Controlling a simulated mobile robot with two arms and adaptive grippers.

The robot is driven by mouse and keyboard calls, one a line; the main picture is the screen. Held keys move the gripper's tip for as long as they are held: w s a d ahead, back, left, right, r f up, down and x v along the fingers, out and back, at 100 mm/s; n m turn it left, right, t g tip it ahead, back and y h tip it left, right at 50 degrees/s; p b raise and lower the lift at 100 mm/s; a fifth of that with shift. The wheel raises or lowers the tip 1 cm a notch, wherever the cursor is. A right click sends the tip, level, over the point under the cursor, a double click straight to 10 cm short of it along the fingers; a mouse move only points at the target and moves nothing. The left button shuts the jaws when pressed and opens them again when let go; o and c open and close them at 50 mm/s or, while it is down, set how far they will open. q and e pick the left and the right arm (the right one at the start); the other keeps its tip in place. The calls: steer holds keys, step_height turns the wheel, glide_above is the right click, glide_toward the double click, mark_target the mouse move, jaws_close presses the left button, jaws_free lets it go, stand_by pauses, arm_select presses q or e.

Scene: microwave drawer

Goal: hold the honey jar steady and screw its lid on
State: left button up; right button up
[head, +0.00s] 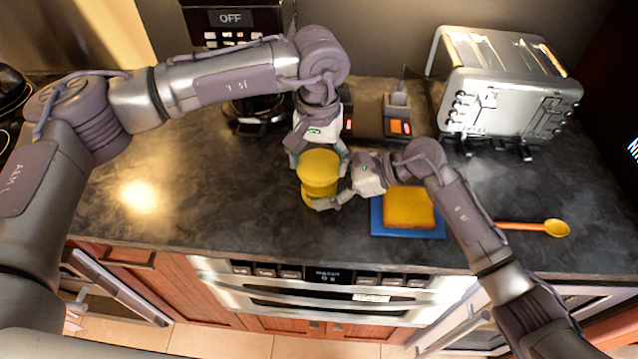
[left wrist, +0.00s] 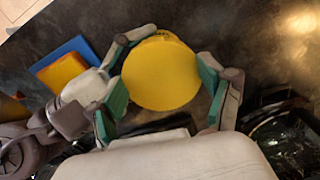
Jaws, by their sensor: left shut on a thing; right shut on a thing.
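The yellow lid (head: 318,164) is at the top of the honey jar (head: 312,190), which stands upright on the dark counter. The lid looks in line with the jar and close to level; I cannot tell whether it touches or is threaded. My left gripper (head: 320,158) comes from above and is shut on the lid, with its green pads on either side. My right gripper (head: 330,201) reaches in from the right, low down, and is shut on the jar.
A blue board (head: 411,233) with bread (head: 408,207) lies right of the jar, under my right arm. A silver toaster (head: 505,85) stands at the back right, a coffee maker (head: 232,20) at the back. The counter left of the jar is clear.

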arm_select(q)
steer(key=shift+s+d+f, duration=0.2)
arm_select(e)
steer(key=shift+a+r, duration=0.15)
steer(key=shift+r, duration=0.05)
steer(key=c, duration=0.8)
arm_select(q)
steer(key=o, duration=0.7)
arm_select(e)
steer(key=shift+c, duration=0.3)
arm_select(q)
steer(key=shift+d, duration=0.1)
steer(key=c, duration=1.2)
steer(key=m, duration=0.4)
steer(key=shift+m, duration=0.4)
arm_select(e)
steer(key=shift+a+r, duration=0.1)
arm_select(q)
steer(key=m, duration=0.4)
steer(key=shift+m, duration=0.3)
steer(key=o, duration=1.2)
steer(key=shift+w+r, duration=0.1)
steer(key=shift+w, duration=0.05)
steer(key=shift+a, duration=0.2)
